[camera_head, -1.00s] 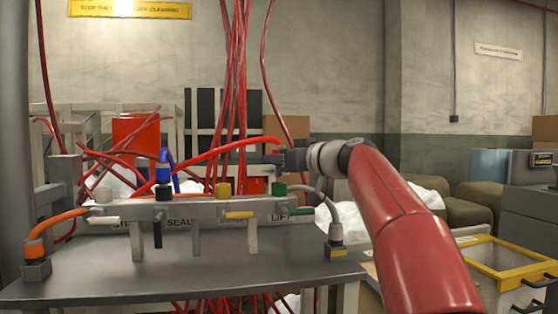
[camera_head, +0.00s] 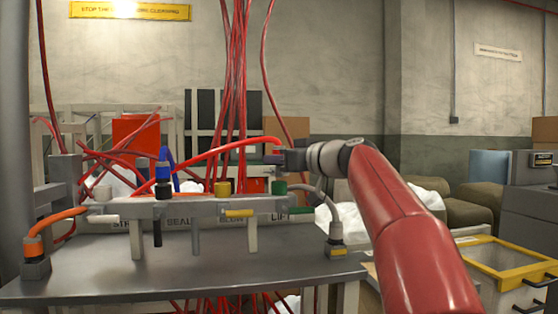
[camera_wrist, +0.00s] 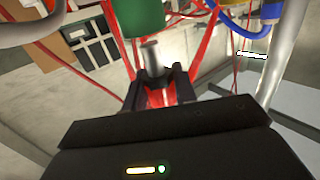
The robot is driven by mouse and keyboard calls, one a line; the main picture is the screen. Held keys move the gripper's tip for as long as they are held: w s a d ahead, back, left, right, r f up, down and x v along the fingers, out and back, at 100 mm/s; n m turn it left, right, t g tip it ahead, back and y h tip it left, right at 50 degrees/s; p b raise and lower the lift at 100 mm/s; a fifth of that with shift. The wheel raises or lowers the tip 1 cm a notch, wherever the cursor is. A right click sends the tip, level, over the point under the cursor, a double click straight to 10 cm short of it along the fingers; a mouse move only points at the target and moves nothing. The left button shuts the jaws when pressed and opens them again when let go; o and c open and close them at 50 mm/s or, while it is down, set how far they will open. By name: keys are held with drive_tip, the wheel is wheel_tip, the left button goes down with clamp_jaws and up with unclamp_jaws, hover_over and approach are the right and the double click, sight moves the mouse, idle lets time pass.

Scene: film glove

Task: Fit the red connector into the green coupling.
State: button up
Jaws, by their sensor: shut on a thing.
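My gripper (camera_head: 277,159) is shut on the red connector (camera_head: 279,146), which is on the end of a red hose. In the wrist view, my gripper's dark fingers (camera_wrist: 160,82) hold it, and its grey metal tip (camera_wrist: 151,55) sticks out toward the green coupling. The green coupling (camera_head: 279,188) stands on the right part of the grey manifold, just below my gripper. It also shows at the top of the wrist view (camera_wrist: 138,16). The tip looks close to the coupling and outside it. The exact gap and alignment are hard to tell.
The manifold (camera_head: 180,211) also carries yellow (camera_head: 222,188), white (camera_head: 102,194) and blue (camera_head: 163,172) couplings, with valve handles below. A blue hose loops near the blue one. Red hoses (camera_head: 232,100) hang behind. The grey tabletop (camera_head: 190,270) in front is clear.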

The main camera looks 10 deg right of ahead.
sight(279, 177)
drive_tip(key=shift+f+b, duration=1.6)
drive_tip(key=shift+b, duration=0.05)
drive_tip(key=o, duration=1)
drive_tip(key=shift+o, duration=0.2)
drive_tip(key=b+v, duration=0.1)
drive_tip(key=v, duration=0.6)
drive_tip(key=shift+s+d+b, duration=0.2)
drive_tip(key=shift+s+b, duration=0.15)
